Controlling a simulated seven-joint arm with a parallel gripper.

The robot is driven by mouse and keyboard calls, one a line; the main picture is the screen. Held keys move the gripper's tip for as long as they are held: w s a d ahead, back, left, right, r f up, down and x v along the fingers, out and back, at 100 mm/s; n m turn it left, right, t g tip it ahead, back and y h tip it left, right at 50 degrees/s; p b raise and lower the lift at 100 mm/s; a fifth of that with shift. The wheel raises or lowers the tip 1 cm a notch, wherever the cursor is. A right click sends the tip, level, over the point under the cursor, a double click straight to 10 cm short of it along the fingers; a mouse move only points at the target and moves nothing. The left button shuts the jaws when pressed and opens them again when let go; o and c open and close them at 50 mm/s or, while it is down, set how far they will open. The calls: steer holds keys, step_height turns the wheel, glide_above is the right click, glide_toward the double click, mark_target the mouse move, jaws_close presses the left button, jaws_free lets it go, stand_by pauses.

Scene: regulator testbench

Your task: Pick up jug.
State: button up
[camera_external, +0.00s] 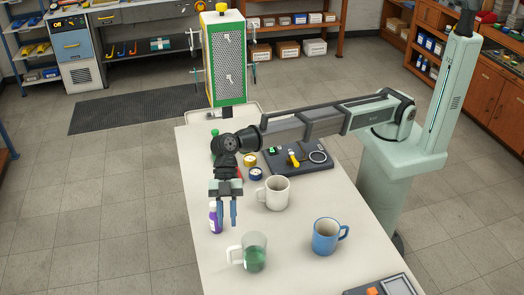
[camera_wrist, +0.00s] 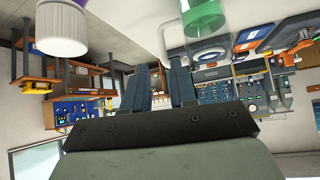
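A clear jug (camera_external: 254,253) with green liquid in its lower part stands upright near the front left of the white table in the external view. Its pale handle points left. In the wrist view part of the jug (camera_wrist: 205,20) shows at the top, with its clear handle left of the green; the rest is cut off. My gripper (camera_external: 229,222) points down, behind and slightly left of the jug. It is apart from the jug. Its two blue fingers are spread with nothing between them, as the wrist view (camera_wrist: 160,70) also shows.
A purple bottle (camera_external: 215,220) stands just left of my fingers; its white cap (camera_wrist: 62,30) is large in the wrist view. A white mug (camera_external: 276,193) is behind right, and a blue mug (camera_external: 325,236) is right of the jug. A dark device (camera_external: 385,288) lies at the front right.

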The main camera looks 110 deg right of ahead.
mark_target(229, 248)
steer(key=shift+x, duration=4.5)
steer(key=shift+s+a+r, duration=0.1)
steer(key=shift+s+a, duration=0.05)
jaws_close()
